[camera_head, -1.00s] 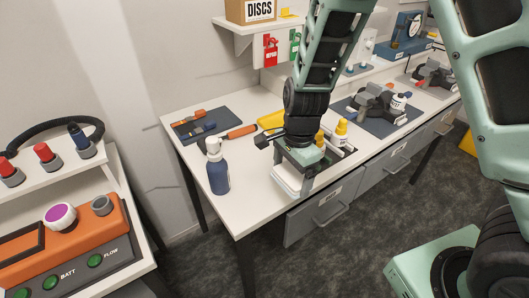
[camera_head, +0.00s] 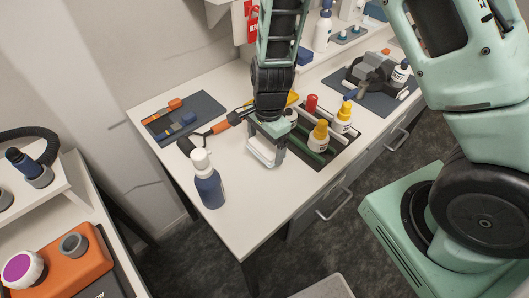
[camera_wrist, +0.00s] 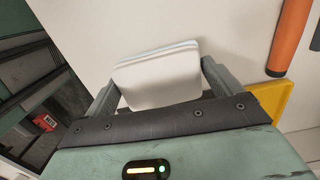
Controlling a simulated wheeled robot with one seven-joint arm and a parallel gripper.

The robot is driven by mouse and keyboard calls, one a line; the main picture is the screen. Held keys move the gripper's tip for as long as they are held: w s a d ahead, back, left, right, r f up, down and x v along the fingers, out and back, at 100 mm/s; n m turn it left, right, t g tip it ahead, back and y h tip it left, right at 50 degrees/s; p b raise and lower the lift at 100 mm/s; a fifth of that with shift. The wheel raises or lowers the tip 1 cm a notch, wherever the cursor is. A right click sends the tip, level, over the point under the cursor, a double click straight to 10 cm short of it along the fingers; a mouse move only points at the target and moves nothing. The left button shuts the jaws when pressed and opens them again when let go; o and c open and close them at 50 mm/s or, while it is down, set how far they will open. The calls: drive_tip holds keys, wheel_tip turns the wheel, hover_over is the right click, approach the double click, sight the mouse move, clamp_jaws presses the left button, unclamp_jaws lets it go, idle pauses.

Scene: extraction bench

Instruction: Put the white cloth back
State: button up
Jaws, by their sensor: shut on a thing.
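The white cloth (camera_wrist: 158,78) is a folded pad with rounded edges, between the two fingers of my gripper in the wrist view. My gripper (camera_head: 266,152) is shut on it. In the head view the cloth (camera_head: 260,158) shows only in part below the fingers, over the white bench top (camera_head: 250,205). I cannot tell whether it touches the bench. The gripper is just left of a recessed tray that holds bottles, and behind and right of a blue spray bottle.
The blue bottle (camera_head: 209,188) with a white top stands at the front left. An orange-handled tool (camera_head: 220,127) lies close behind the gripper, near a dark mat (camera_head: 205,103) with tools. The front bench top is clear.

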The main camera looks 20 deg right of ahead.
drive_tip(key=shift+f, duration=2.25)
drive_tip(key=shift+f, duration=0.15)
drive_tip(key=o, duration=1)
